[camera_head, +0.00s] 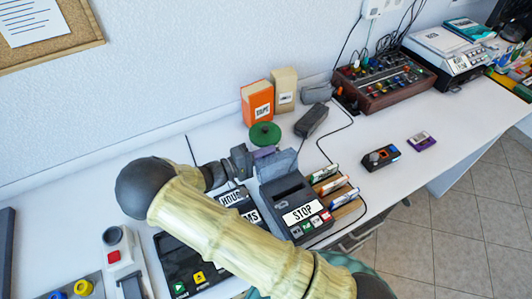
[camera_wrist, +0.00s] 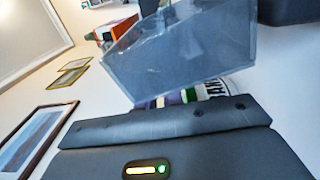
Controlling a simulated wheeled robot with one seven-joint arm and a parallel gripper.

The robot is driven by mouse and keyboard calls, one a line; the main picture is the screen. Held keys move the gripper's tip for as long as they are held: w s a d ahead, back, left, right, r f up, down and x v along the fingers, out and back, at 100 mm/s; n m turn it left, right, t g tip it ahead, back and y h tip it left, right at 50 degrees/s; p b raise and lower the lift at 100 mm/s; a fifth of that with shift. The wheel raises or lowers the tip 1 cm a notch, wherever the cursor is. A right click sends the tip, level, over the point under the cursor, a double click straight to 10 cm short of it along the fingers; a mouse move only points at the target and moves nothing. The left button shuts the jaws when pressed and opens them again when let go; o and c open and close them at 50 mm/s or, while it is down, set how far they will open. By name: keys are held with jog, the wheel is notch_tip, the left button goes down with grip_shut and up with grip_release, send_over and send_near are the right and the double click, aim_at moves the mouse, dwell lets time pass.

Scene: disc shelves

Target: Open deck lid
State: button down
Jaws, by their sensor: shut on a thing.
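The deck (camera_head: 286,199) is a dark box with a STOP label and small coloured buttons on its front. Its lid (camera_head: 280,163) is a grey see-through panel that stands raised at the deck's back edge. In the wrist view the lid (camera_wrist: 185,55) fills the upper middle, tilted, just beyond my gripper's dark body. My gripper (camera_head: 255,162) is at the lid's left side, shut on the lid. The exact contact of the fingertips is hidden.
Marker pens (camera_head: 332,185) lie in a wooden rack right of the deck. A green disc (camera_head: 264,134), an orange TAPE box (camera_head: 257,101) and a dark block (camera_head: 311,121) are behind. A small device (camera_head: 381,158) and a purple cartridge (camera_head: 422,141) lie to the right, with bare table around them.

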jog(key=shift+s+f, duration=0.1)
jog(key=shift+s, duration=0.05)
jog(key=s+r+m, duration=0.1)
jog(key=r+m+p, duration=0.1)
jog(key=shift+s+d+m, duration=0.3)
jog(key=shift+s+d, duration=0.05)
jog(key=shift+d, duration=0.05)
jog(key=shift+f, duration=0.1)
jog(key=c, duration=1.6)
grip_release()
jog(key=shift+w, duration=0.1)
jog(key=shift+o, duration=0.2)
jog(key=shift+w, duration=0.1)
